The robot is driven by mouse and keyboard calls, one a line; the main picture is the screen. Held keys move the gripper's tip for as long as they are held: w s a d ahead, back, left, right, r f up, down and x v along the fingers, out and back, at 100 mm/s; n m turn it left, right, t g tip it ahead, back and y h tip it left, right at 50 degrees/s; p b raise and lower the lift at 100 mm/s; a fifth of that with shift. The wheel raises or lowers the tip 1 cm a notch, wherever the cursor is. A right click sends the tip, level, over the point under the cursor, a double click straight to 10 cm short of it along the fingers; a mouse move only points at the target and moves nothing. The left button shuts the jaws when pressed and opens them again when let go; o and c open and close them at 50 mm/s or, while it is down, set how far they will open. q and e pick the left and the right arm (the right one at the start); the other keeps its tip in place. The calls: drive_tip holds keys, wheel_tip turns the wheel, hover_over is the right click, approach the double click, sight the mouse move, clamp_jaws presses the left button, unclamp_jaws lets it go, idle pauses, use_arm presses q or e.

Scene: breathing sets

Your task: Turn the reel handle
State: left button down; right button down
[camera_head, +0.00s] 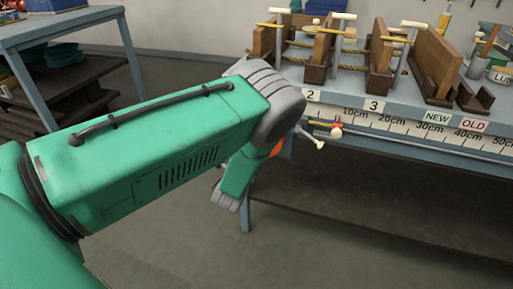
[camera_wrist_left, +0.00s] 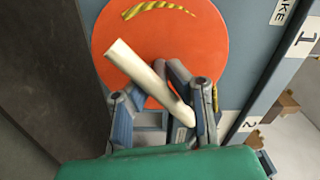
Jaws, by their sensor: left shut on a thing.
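The orange round reel (camera_wrist_left: 205,45) fills the upper middle of the left wrist view, with a yellow striped arc (camera_wrist_left: 158,10) near its top. A cream rod-shaped handle (camera_wrist_left: 140,70) stands out in front of the reel and slants between the fingers of my left gripper (camera_wrist_left: 165,105). The gripper is shut on this handle. In the head view only a small orange part of the reel (camera_head: 277,148) shows past my green left arm. The left fingers are hidden there behind the arm. My right gripper is in neither view.
A grey-blue workbench (camera_head: 400,140) stands at right, with a ruler strip and numbered labels along its edge. Wooden clamp fixtures (camera_head: 378,60) stand on top. Cream-ended rods (camera_head: 312,138) project near the arm. A shelf table (camera_head: 62,30) is at upper left. Open floor lies below.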

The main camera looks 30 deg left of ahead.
use_arm(q)
drive_tip(key=shift+s+d+f, duration=0.1)
drive_tip(key=shift+s+f, duration=0.1)
drive_tip(key=shift+f, duration=0.2)
drive_tip(key=c, duration=1.1)
unclamp_jaws()
drive_tip(key=o, duration=0.4)
drive_tip(key=shift+w, duration=0.1)
drive_tip(key=shift+c, duration=0.2)
drive_tip(key=shift+r, duration=0.2)
drive_tip(key=v, duration=1.2)
drive_tip(key=shift+f, duration=0.1)
